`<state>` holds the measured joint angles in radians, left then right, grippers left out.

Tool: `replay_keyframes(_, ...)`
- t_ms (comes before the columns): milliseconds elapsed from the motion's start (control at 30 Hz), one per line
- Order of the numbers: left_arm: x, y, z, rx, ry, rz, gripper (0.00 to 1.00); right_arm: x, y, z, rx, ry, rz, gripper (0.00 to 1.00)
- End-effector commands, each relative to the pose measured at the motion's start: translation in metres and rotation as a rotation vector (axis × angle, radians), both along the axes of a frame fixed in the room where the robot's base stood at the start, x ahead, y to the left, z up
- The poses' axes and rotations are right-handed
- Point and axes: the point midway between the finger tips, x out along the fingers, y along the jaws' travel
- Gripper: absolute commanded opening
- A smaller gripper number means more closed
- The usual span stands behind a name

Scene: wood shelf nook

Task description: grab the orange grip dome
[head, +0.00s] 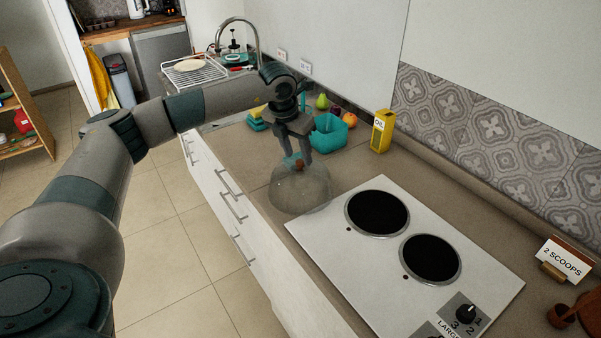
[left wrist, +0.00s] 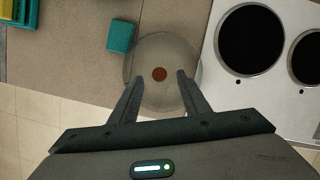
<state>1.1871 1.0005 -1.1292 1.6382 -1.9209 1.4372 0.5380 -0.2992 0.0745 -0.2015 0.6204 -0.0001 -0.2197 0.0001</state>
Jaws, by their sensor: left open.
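The clear dome (head: 298,192) stands on the counter at the near left corner of the white cooktop. Its small orange-brown grip (head: 299,165) sits on top. In the left wrist view the dome (left wrist: 150,52) is a faint round shape, with the grip (left wrist: 159,74) near its middle. My left gripper (head: 296,160) points down over the dome and is open, its two fingers at the grip's sides in the head view. In the left wrist view the left gripper's fingertips (left wrist: 160,76) lie left and right of the grip. Contact cannot be told. My right gripper is not in view.
The cooktop (head: 400,285) with two black plates lies right of the dome. A teal container (head: 329,133), a yellow oil box (head: 382,131) and fruit (head: 349,119) stand behind. A "2 SCOOPS" sign (head: 564,260) is at the far right. The counter's front edge is close on the left.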

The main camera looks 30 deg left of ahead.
Motion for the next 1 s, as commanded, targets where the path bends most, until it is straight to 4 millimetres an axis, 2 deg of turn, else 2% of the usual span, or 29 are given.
replay_keyframes(33, 0.001, 0.0, -0.002, 0.0, 0.004, 0.0, 0.42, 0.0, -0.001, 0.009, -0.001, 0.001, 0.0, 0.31)
replay_keyframes(200, 0.007, 0.0, -0.021, 0.0, 0.002, 0.0, 0.42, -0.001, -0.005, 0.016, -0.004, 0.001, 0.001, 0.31)
replay_keyframes(300, 0.008, 0.001, -0.026, 0.0, 0.001, 0.0, 0.42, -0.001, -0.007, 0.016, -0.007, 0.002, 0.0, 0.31)
replay_keyframes(733, 0.008, 0.0, -0.026, 0.0, 0.0, 0.0, 0.42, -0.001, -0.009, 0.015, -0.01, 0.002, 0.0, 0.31)
replay_keyframes(767, 0.008, 0.0, -0.026, 0.0, 0.0, 0.0, 0.4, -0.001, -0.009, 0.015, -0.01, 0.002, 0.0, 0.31)
replay_keyframes(933, 0.008, 0.0, -0.026, 0.0, 0.0, 0.0, 0.0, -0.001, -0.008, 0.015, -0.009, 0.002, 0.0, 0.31)
replay_keyframes(1000, 0.008, 0.001, -0.026, 0.0, 0.0, 0.0, 0.0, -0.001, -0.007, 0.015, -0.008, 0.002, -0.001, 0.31)
